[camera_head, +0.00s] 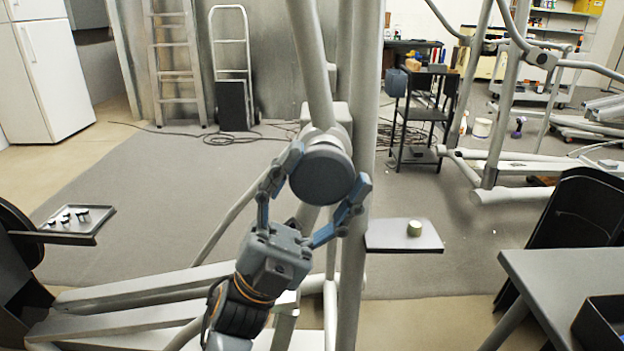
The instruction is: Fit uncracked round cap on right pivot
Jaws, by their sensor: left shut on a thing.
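A dark grey round cap (320,180) sits at the middle of the camera_head view, its flat face toward me. My left gripper (328,168) is shut on it, with one finger on each side of the rim. The cap is up against the front of a light metal pivot (325,138) at the foot of a sloping tube. The cap covers most of the pivot, so I cannot tell how far it is seated. No crack shows on the visible face. My right gripper is out of view.
A thick upright post (360,110) stands just right of the cap. A tray (52,240) with several small parts is at left. A grey table (560,275) is at lower right.

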